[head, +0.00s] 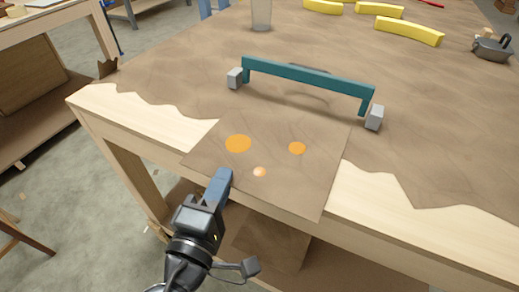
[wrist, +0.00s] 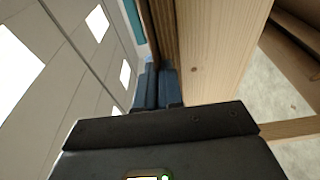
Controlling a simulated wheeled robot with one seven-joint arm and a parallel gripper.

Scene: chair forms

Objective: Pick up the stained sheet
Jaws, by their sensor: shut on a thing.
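The stained sheet (head: 325,165) is a thin brown square with two orange spots and a paler one. It lies at the front edge of the worktable, its near part reaching past the edge. My gripper (head: 222,177) comes from the front and is shut on the sheet's near left edge. In the wrist view the blue fingers (wrist: 157,86) are close together at the brown sheet (wrist: 165,32), seen edge-on beside the pale table edge. The exact grip between the fingertips is partly hidden.
A teal bar with grey end blocks (head: 300,74) stands just behind the sheet. The worktable (head: 385,186) has a ragged brown covering. A lower shelf shows under the table.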

